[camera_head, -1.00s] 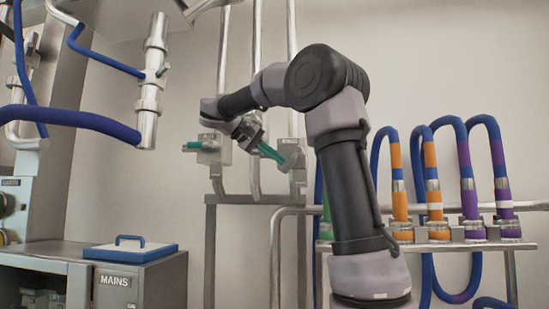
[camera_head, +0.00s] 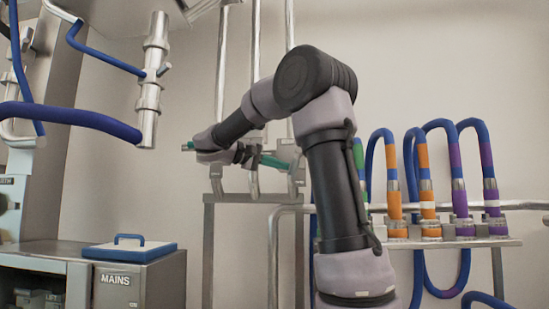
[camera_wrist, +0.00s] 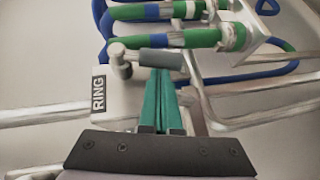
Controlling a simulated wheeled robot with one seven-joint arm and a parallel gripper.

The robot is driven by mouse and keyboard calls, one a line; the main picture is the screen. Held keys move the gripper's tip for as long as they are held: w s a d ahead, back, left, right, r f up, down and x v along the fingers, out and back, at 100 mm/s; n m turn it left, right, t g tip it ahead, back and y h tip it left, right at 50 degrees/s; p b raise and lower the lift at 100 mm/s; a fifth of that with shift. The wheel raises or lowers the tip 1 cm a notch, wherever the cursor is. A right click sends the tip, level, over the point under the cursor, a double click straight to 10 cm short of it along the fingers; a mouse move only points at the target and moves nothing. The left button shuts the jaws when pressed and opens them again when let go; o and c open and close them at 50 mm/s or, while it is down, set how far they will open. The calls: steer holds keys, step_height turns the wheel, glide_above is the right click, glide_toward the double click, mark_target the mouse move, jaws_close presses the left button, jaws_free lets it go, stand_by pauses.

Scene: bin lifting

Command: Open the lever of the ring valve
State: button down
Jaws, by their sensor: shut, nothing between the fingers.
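The ring valve (camera_wrist: 118,103) shows in the wrist view as a pale body with a "RING" label, left of my fingers. Its lever (camera_wrist: 155,59) is a grey handle with a round pivot at its left end, lying across the picture just beyond my fingertips. My gripper (camera_wrist: 160,76) has teal fingers, shut together and empty. The tips overlap the lever's lower edge in the picture; I cannot tell whether they touch it. In the head view my gripper (camera_head: 274,162) points right at the ring valve (camera_head: 290,153), which my arm partly hides.
Vertical pipes (camera_head: 222,70) rise behind the valves. A hose rack (camera_head: 425,242) with blue, orange and purple hoses stands at the right. A blue-lidded box (camera_head: 130,250) sits on the cabinet (camera_head: 140,287) at lower left.

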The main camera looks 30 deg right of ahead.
steer(key=shift+s+d+f+n+h, duration=0.3)
steer(key=shift+s+d+f+h, duration=0.1)
steer(key=shift+d+f+h, duration=0.2)
stand_by(0.5)
